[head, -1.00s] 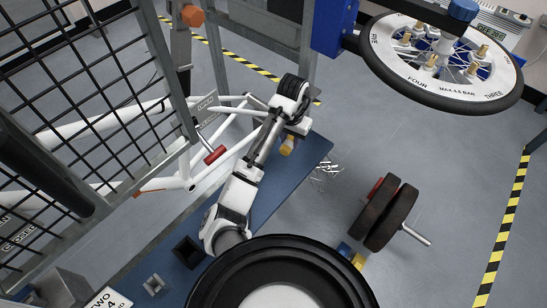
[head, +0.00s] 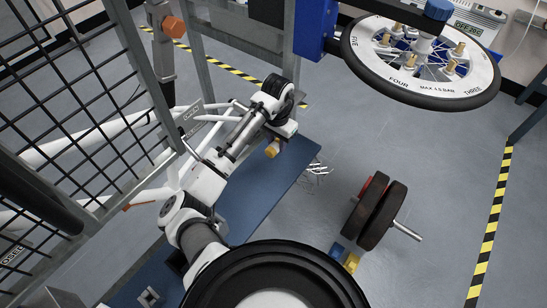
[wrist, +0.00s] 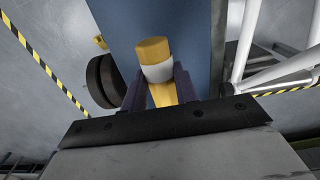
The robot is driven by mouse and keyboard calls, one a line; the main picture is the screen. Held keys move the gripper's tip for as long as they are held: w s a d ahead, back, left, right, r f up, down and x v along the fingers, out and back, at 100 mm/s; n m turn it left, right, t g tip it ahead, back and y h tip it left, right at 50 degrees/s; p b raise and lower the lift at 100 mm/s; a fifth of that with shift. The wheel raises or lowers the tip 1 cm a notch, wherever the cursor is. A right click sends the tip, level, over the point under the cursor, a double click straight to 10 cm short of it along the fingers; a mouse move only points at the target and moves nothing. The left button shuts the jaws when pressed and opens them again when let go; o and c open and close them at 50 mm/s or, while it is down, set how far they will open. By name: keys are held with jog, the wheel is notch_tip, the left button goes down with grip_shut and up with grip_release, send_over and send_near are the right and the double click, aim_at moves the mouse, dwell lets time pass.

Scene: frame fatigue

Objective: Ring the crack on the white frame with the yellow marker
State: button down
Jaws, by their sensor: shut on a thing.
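The yellow marker (wrist: 153,50), with a white band, is held between the dark fingers of my gripper (wrist: 159,78). In the head view the marker's yellow end (head: 272,149) shows below my gripper, above the blue bench top. The white frame (head: 60,148) lies to the left, partly behind a wire-mesh gate, with my arm covering some of its tubes. White tubes (wrist: 248,38) also show at the right of the wrist view, apart from the marker. I cannot make out the crack in either view.
The mesh gate (head: 88,108) stands at the left. The blue bench top (head: 252,190) lies under my arm. A dark-disc weight (head: 382,215) lies on the floor to the right. A tyred wheel (head: 402,83) hangs at the upper right.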

aim_at(276, 161)
jog(key=shift+f+p, duration=0.85)
jog(key=shift+f, duration=2.35)
jog(key=shift+f, duration=0.1)
jog(key=shift+f, duration=0.15)
jog(key=c, duration=1.1)
grip_release()
jog(key=shift+b, duration=0.35)
notch_tip(276, 161, up, 14)
jog(key=shift+d+b, duration=0.15)
jog(key=shift+b, duration=0.8)
